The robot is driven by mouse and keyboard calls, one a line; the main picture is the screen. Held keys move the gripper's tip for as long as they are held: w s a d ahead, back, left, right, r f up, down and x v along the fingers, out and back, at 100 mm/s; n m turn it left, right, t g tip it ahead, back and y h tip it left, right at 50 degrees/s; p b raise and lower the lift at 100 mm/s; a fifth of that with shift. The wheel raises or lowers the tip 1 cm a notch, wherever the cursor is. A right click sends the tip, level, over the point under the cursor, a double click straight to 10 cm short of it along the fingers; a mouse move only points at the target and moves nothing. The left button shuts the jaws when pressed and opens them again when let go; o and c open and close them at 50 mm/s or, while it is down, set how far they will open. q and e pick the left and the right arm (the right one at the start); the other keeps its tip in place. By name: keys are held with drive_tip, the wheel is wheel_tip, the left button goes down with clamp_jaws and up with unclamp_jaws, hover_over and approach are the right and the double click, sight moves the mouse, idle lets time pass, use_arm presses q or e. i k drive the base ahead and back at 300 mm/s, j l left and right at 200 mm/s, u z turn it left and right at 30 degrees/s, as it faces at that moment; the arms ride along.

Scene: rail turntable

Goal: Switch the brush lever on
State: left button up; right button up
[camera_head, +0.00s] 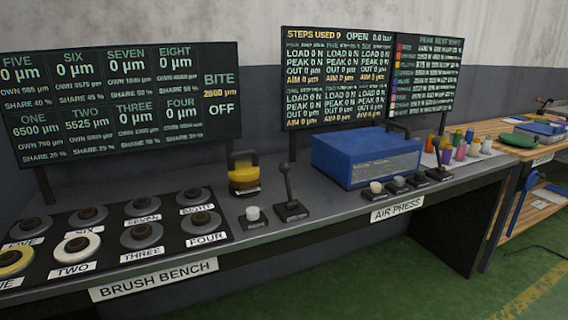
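A black lever with a ball knob (286,190) stands on a small dark base on the brush bench, right of a white button (253,213). It stands close to upright, leaning slightly toward the back left. I take it to be the brush lever; its own label is too small to read. The brush bench display (125,100) reads "BITE 2600 µm" and "OFF". Neither of my grippers is in view.
A yellow weight-like block (243,177) with a handle stands behind the white button. Labelled round discs (141,236) fill the bench's left. A blue air press box (365,158) and a second black lever (438,163) stand to the right. Green floor (400,280) in front is clear.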

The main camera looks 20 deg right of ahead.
sight(285, 168)
drive_tip(key=i+l+u, duration=0.1)
drive_tip(key=l+u, duration=0.2)
drive_tip(key=l, duration=0.4)
drive_tip(key=l+u, duration=0.25)
drive_tip(key=l, duration=0.5)
drive_tip(key=l+u, duration=0.3)
drive_tip(key=l, duration=0.45)
drive_tip(key=k+l+u, duration=0.1)
drive_tip(key=l+u, duration=0.15)
drive_tip(key=l, duration=0.45)
